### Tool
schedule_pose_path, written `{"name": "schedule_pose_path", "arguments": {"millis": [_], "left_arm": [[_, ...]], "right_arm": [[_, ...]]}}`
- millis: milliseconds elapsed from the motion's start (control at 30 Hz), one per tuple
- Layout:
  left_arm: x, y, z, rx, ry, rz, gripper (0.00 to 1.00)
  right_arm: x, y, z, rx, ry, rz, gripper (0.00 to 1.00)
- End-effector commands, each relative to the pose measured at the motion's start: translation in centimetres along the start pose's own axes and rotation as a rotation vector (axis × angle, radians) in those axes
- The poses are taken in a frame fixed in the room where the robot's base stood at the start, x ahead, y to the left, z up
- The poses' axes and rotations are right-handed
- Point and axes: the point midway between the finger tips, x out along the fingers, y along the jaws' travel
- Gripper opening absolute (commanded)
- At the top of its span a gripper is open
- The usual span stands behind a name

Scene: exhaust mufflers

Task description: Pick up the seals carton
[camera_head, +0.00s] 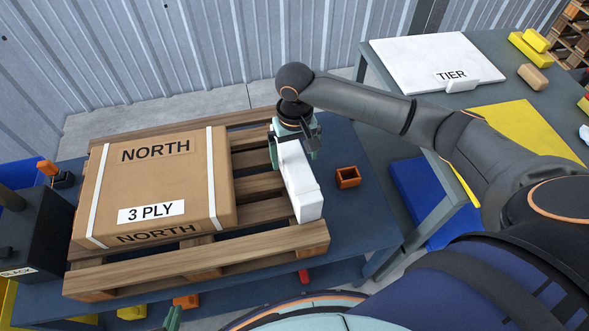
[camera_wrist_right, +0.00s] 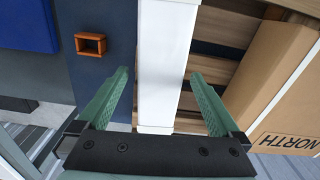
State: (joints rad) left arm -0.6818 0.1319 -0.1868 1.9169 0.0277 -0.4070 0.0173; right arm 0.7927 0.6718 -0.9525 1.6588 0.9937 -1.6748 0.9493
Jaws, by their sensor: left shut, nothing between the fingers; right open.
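A long white carton (camera_head: 300,180) lies on the wooden pallet (camera_head: 285,238) beside the large brown box; no label on it is readable. My right gripper (camera_head: 291,146) is over its far end. In the right wrist view the white carton (camera_wrist_right: 163,60) runs between the two open green fingers of the right gripper (camera_wrist_right: 160,90), with a gap on each side. I cannot tell how far down the fingers reach. Only a green tip of my left gripper (camera_head: 173,318) shows at the bottom edge of the head view, shut and away from the carton.
The brown box (camera_head: 160,180) marked "NORTH" and "3 PLY" is strapped on the pallet's left. A small orange open bin (camera_head: 348,177) stands right of the pallet on the blue table (camera_head: 365,215). A grey table (camera_head: 497,98) with a white board (camera_head: 420,62) is at the right.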

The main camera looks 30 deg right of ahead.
Motion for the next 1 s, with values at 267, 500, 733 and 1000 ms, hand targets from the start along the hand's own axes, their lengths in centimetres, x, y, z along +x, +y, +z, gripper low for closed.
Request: {"name": "schedule_pose_path", "arguments": {"millis": [267,500,733,1000], "left_arm": [[0.6,0.3,-0.1,0.003,0.008,0.009,0.00],[0.5,0.6,-0.7,0.004,0.017,0.015,0.00],[0.5,0.6,-0.7,0.004,0.018,0.015,0.00],[0.6,0.5,-0.6,0.004,0.016,0.013,0.00]], "right_arm": [[4.2,0.0,0.1,-0.001,-0.002,0.003,1.00],[4.7,0.0,0.1,-0.002,0.000,0.001,1.00],[4.6,0.0,0.1,-0.002,0.000,0.001,0.82],[4.6,0.0,0.1,-0.002,0.000,0.001,0.52]]}}
